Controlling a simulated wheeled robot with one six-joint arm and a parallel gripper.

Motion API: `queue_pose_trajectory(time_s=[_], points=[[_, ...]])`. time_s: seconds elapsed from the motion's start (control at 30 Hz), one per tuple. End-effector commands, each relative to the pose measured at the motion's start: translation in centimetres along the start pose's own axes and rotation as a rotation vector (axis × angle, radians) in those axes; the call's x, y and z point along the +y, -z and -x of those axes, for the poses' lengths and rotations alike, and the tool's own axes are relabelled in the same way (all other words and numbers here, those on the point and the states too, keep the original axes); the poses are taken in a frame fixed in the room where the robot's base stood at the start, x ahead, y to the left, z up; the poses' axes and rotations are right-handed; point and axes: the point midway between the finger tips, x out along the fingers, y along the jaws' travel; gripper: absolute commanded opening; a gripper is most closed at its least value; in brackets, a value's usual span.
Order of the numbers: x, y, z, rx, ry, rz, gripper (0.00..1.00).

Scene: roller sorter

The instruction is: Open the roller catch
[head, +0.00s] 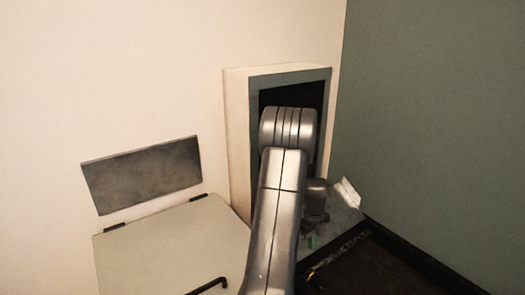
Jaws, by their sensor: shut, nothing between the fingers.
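My gripper (311,238) is small and dark in the head view, pointing down behind my grey arm. Its fingers are shut with nothing between them, and my arm partly hides them. It is over a tilted grey metal panel (343,218) with a pale raised piece (350,192) at its upper right edge. The panel is below a tall framed opening (318,72) in the wall. I cannot make out a roller catch; my arm covers much of this area. I cannot tell whether the gripper touches the panel.
A pale lid or cabinet top (165,255) with a black handle (208,286) is at lower left. A dark grey plate (143,176) is on the cream wall. A dark, black-edged bed (385,270) is at lower right. A green wall (440,130) bounds the right side.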

Motion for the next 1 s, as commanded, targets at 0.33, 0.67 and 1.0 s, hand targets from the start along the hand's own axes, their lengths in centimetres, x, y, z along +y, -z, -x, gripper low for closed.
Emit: queue_pose_trajectory(time_s=[0.33,0.67,1.0], points=[[0.0,0.0,-2.9,0.002,-0.002,0.0,0.0],[0.1,0.0,-9.2,0.002,-0.002,0.0,0.0],[0.0,0.0,-12.5,0.0,0.001,0.0,0.0]])
